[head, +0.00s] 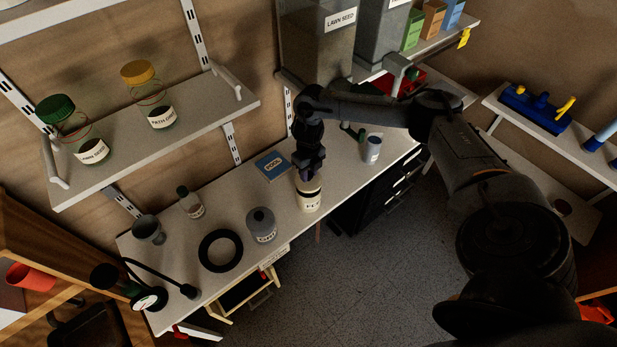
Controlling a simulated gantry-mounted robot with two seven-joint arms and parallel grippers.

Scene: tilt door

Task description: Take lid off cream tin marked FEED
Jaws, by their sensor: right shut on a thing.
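The cream tin (309,202) stands upright near the front edge of the bench, right of the grey lidded pot. A small pale label with dark marks faces forward, too small to read. My right gripper (307,177) comes down from above and is shut at the tin's top, on the lid. The fingers hide the grip and most of the lid. I cannot tell whether there is a gap between lid and tin. My left gripper is not in view.
The bench (235,205) also holds a grey lidded pot (262,226), a black ring (220,251), a blue booklet (271,166), a small bottle (190,203) and a white-and-blue can (373,149). A shelf (135,140) with two jars overhangs the left.

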